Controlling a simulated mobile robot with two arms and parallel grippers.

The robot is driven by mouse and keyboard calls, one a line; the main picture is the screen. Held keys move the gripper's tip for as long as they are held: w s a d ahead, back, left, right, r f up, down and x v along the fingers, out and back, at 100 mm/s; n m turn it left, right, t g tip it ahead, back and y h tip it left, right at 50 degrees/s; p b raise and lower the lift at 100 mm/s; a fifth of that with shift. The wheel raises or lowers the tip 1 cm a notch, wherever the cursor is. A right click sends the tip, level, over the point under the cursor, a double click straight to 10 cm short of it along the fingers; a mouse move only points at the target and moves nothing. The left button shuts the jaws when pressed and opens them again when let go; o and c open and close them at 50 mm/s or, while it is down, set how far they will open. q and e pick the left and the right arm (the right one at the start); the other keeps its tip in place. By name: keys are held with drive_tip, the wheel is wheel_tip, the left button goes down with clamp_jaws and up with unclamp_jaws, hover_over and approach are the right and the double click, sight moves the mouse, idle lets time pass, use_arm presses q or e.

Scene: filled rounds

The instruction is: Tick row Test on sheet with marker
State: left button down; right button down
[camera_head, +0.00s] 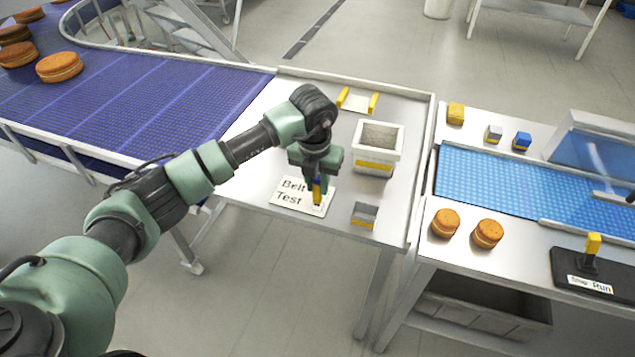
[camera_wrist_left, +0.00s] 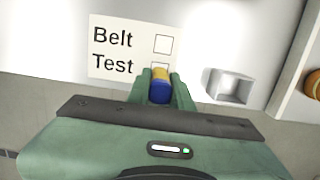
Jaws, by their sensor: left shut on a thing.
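The white sheet (camera_head: 287,203) lies on the metal table with the rows Belt and Test. In the left wrist view the sheet (camera_wrist_left: 112,56) shows an empty box beside Belt; the box beside Test is mostly hidden behind the gripper and marker. My left gripper (camera_head: 316,181) is shut on the marker (camera_head: 317,190), which is blue and yellow and points down over the sheet's right part, at the Test row. The marker also shows between the fingers in the left wrist view (camera_wrist_left: 160,88). Whether its tip touches the paper I cannot tell. My right gripper is not in view.
A small grey open box (camera_head: 364,214) stands right of the sheet. A larger white bin (camera_head: 378,141) with a yellow band stands behind. A holder with yellow ends (camera_head: 357,101) is at the back. Blue conveyors flank the table, with round filled cakes (camera_head: 59,67) on the left one.

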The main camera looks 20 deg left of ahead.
use_arm(q)
drive_tip(key=shift+f, duration=0.25)
idle(0.5)
drive_tip(key=shift+f+b, duration=0.25)
drive_tip(key=shift+b, duration=0.15)
drive_tip(key=shift+f, duration=0.1)
idle(1.2)
drive_tip(key=shift+r+p, duration=0.4)
drive_tip(key=shift+r, duration=0.5)
drive_tip(key=shift+r+p, duration=1.4)
drive_tip(key=shift+r, duration=1.3)
drive_tip(key=shift+r, duration=0.1)
